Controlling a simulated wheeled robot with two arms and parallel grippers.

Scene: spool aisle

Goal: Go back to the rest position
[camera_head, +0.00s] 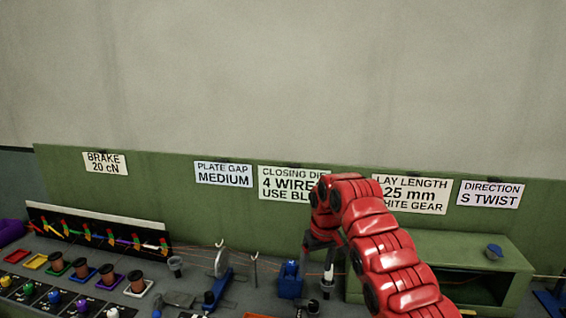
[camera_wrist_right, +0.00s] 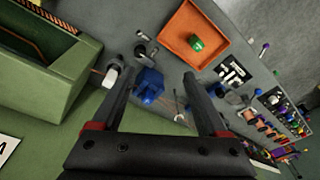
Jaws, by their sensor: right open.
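My right arm, red and segmented, comes in from the lower right in the head view. Its gripper (camera_head: 320,264) points down over the bench near the blue block (camera_head: 290,280) and a white-topped post (camera_head: 327,279). In the right wrist view the two dark fingers (camera_wrist_right: 158,80) are spread wide apart. The blue block (camera_wrist_right: 149,86) shows between them, and the white post (camera_wrist_right: 112,74) is by the left finger. Nothing is seen gripped. Whether the fingers touch anything is unclear. My left gripper is not in view.
A green panel with label cards (camera_head: 223,174) stands behind the bench. A green open-fronted box (camera_head: 470,250) is at the right. Spools (camera_head: 108,273) and coloured knobs fill the left. The wrist view shows an orange tray (camera_wrist_right: 172,42) holding a green piece (camera_wrist_right: 196,43).

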